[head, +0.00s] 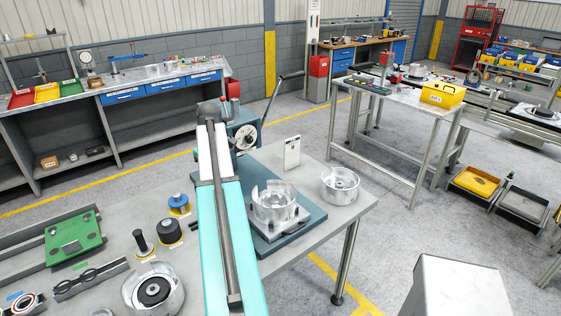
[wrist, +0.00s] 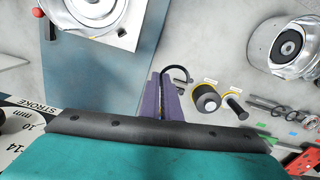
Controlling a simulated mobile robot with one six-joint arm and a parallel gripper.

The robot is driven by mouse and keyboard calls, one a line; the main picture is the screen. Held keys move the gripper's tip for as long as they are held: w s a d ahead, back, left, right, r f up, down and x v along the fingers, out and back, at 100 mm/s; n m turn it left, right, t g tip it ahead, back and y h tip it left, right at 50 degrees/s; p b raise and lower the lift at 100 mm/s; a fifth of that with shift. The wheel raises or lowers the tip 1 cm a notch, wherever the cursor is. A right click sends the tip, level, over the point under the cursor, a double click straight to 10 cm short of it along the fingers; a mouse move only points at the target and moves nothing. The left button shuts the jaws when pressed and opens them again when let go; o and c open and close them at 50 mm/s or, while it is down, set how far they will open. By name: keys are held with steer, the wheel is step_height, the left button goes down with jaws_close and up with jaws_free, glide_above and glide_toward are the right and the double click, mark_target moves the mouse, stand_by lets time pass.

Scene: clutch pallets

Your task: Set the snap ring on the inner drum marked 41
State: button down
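My gripper (wrist: 164,92), with purple fingers, is in the middle of the wrist view. Its fingers look closed together on a thin dark open ring, the snap ring (wrist: 187,71), at their tips. It is held above the grey bench. In the head view my gripper cannot be made out. A silver drum (head: 275,207) sits on the teal fixture plate; it shows partly at the top left of the wrist view (wrist: 95,12). Another drum (head: 340,185) stands right of it. A third drum (head: 153,291), with a dark centre, stands at front left. No 41 marking is legible.
A small white sign (head: 292,153) and a press with a lever (head: 243,135) stand behind the fixture. Dark and blue cylindrical parts (head: 169,231) and a green block (head: 73,240) lie on the left of the bench. Bare bench surrounds the right drum.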

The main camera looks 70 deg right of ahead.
steer(key=s+d+r+m+p, duration=0.1)
steer(key=s+d+r, duration=0.1)
steer(key=s+d, duration=0.3)
steer(key=s+d+r+m+p, duration=0.1)
steer(key=s+d, duration=0.4)
steer(key=s, duration=0.8)
steer(key=shift+s+d+r+m, duration=0.35)
steer(key=shift+s+d+m, duration=0.05)
steer(key=shift+m, duration=0.2)
steer(key=shift+f, duration=0.15)
steer(key=shift+f+b, duration=1.8)
steer(key=shift+f, duration=1.55)
steer(key=shift+w+p, duration=0.15)
steer(key=shift+p, duration=0.25)
steer(key=c, duration=1.9)
jaws_free()
